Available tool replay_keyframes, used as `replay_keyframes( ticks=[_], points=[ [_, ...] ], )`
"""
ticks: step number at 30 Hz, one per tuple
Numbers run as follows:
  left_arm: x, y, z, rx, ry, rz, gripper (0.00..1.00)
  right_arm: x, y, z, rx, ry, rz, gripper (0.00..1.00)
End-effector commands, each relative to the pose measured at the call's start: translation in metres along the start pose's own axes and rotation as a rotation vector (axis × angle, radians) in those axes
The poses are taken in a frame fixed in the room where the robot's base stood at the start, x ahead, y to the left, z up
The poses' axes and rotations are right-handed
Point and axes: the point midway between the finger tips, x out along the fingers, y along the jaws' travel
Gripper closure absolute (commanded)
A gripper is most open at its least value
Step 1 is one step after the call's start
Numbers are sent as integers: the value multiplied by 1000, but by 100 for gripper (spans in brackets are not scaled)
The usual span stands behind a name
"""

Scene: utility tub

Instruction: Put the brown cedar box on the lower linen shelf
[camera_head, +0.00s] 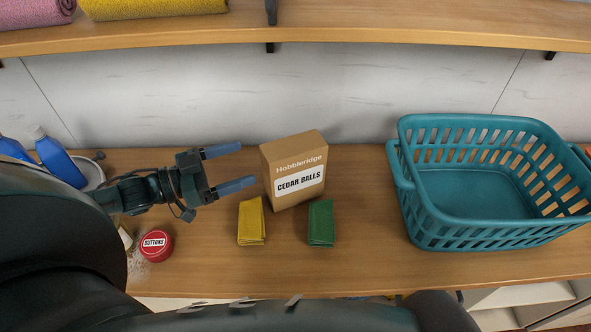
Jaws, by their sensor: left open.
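The brown cedar box (287,164), labelled "Hobbleridge CEDAR BALLS", stands upright on the wooden counter near the back wall. My left gripper (238,166) is open and empty just to the left of the box, its two fingers pointing right toward it. A gap shows between the fingertips and the box. A wooden shelf (380,25) runs across the top of the view above the counter; I cannot tell whether it is the lower linen shelf. My right gripper is not in view.
A yellow folded cloth (251,222) and a green one (321,222) lie in front of the box. A teal basket (425,225) stands at right. A red buttons tin (156,246) and blue bottle (60,160) are at left. Pink (30,12) and yellow (150,8) towels occupy the shelf's left.

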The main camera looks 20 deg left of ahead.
Motion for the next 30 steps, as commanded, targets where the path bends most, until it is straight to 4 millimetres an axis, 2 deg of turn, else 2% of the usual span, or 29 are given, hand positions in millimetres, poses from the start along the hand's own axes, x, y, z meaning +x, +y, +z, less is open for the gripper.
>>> replay_keyframes(
  ticks=[9, 20, 30],
  points=[
    [43, 0, -1, 4, 4, -1, 20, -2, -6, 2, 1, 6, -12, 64],
    [64, 0, 0, 2, 0, -2, 20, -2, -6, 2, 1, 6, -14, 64],
    [104, 1, 2, 2, 2, -2, 20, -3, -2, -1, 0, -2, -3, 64]
  ],
)
